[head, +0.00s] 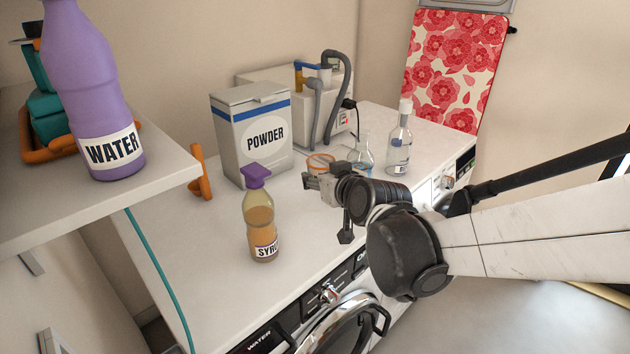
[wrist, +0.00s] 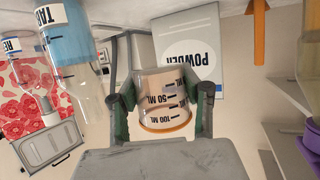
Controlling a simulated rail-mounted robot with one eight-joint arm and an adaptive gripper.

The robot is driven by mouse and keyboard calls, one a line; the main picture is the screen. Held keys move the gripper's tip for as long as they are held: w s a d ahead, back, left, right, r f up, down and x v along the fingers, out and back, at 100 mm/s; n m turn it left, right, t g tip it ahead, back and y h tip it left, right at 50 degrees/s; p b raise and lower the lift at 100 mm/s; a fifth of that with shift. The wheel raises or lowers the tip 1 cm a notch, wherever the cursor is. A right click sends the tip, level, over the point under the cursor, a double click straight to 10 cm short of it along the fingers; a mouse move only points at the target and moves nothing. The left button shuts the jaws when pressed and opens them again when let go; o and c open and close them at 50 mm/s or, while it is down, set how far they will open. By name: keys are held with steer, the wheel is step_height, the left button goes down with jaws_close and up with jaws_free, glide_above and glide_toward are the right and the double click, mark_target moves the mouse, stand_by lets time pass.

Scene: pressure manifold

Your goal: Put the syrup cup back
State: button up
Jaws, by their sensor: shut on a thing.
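The syrup cup is a small clear measuring cup (head: 319,161) with an orange rim, in front of the powder box in the head view. It shows larger in the wrist view (wrist: 166,90), which is upside down, with 50 ML and 100 ML marks; the cup is upright. My gripper (head: 309,181) is shut on it, with one finger on each side in the wrist view (wrist: 163,97). I cannot tell whether its base touches the counter. The syrup bottle (head: 261,222), with amber contents and a purple cap, stands on the counter left of my gripper.
The powder box (head: 252,138) and a machine with grey hoses (head: 315,100) stand behind. A glass flask (head: 361,158) and clear bottle (head: 399,145) are at the right. A purple water bottle (head: 90,90) is on the left shelf (head: 60,212). The front counter (head: 200,255) has free room.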

mark_target(320, 225)
steer(key=shift+s+f+b, duration=0.3)
steer(key=shift+f, duration=0.45)
step_height(320, 225, down, 10)
steer(key=b, duration=0.3)
steer(key=shift+r+b, duration=0.1)
steer(key=shift+b, duration=0.2)
steer(key=shift+f, duration=0.25)
steer(key=o, duration=1.3)
steer(key=shift+r, duration=0.1)
steer(key=shift+r, duration=0.15)
